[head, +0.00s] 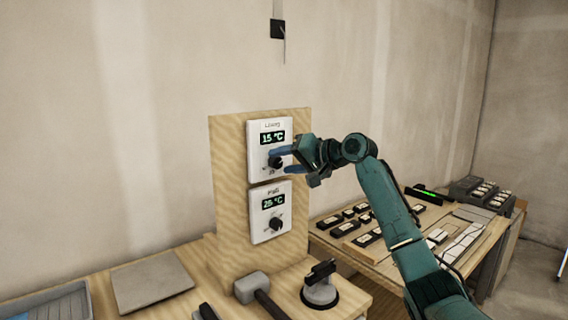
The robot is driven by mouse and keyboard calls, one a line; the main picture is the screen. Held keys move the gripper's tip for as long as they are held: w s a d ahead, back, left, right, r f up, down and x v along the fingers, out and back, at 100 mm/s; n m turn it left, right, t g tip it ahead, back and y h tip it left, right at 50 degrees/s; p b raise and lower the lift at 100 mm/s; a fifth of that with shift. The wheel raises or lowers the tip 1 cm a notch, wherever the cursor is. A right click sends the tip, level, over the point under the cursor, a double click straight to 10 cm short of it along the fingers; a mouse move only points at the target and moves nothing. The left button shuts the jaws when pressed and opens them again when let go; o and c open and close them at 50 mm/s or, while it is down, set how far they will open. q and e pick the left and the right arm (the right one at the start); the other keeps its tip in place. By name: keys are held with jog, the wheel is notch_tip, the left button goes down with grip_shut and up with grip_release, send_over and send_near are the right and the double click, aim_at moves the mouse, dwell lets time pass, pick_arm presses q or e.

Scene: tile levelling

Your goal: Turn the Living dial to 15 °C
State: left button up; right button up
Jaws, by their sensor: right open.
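The Living thermostat (256,146) is the upper white unit on an upright wooden board. Its display (272,138) reads 15 °C. Its dark dial (275,162) sits below the display, partly hidden by my gripper's fingers. My right gripper (282,160) is open, with its blue fingertips in front of and beside the dial. I cannot tell whether the fingers touch the dial. My left gripper is not in view.
A second thermostat (258,222) below reads 25 °C, with its own dial (276,224). A mallet (252,286), a suction lifter (320,290) and a grey plate (151,282) lie on the bench. A side table (330,238) at right holds several small dark items.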

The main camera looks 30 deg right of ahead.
pick_arm(q)
jog(key=b, duration=0.1)
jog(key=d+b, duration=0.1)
jog(key=b, duration=0.1)
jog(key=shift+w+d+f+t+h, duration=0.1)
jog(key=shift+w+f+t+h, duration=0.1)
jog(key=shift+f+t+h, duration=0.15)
pick_arm(e)
jog(key=v, duration=1.2)
jog(key=shift+s, duration=0.2)
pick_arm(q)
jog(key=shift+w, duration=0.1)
